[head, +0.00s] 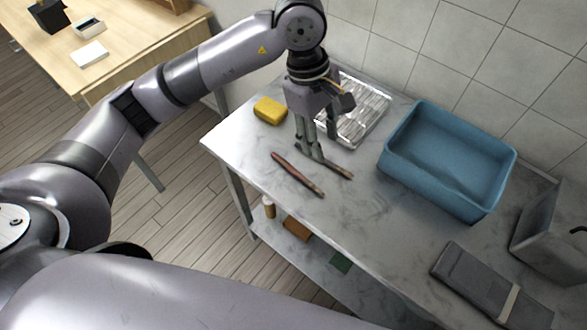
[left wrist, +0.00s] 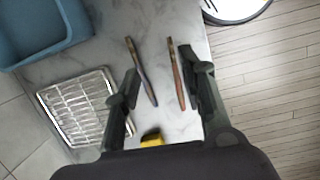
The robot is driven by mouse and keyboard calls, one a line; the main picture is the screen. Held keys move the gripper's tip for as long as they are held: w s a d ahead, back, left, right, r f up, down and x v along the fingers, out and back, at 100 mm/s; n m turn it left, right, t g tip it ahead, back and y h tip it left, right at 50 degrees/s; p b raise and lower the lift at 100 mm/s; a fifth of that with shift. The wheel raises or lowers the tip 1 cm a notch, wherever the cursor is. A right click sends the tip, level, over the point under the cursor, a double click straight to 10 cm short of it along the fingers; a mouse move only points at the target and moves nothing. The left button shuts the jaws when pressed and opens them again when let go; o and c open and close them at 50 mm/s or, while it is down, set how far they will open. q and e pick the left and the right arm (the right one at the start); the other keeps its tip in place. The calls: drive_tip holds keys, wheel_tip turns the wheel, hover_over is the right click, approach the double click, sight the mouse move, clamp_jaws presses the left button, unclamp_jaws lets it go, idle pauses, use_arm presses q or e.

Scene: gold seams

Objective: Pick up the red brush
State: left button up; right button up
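The red brush (head: 297,174) lies flat on the marble tabletop near its front edge. It also shows in the left wrist view (left wrist: 176,76), beside the right-hand finger. A second, darker brush (head: 338,168) lies roughly parallel to it, partly behind my gripper in the head view; in the left wrist view this brush (left wrist: 141,72) is nearer the left-hand finger. My left gripper (head: 314,150) points down over the table, just behind the red brush. In the left wrist view its fingers (left wrist: 159,80) are open, with both brushes seen between them and nothing held. My right gripper is not seen.
A yellow sponge (head: 270,110) and a clear ribbed tray (head: 372,112) lie near the gripper. A blue basin (head: 395,168) stands to the right. A grey folded case (head: 462,276) and a grey container (head: 548,235) are further right. The tabletop's middle is clear.

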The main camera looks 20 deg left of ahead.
use_arm(q)
drive_tip(key=w+a+y, duration=0.2)
drive_tip(key=a+y, duration=0.1)
drive_tip(key=a, duration=0.2)
drive_tip(key=p, duration=0.3)
hover_over(297, 172)
drive_tip(key=shift+t, duration=0.3)
wheel_tip(297, 172, down, 11)
drive_tip(key=shift+w+a+r, duration=0.1)
drive_tip(key=shift+f, duration=0.55)
wheel_tip(297, 172, down, 4)
drive_tip(key=shift+r+p, duration=0.15)
drive_tip(key=shift+p, duration=0.8)
drive_tip(key=shift+f, duration=0.4)
clamp_jaws()
drive_tip(key=shift+r, duration=0.1)
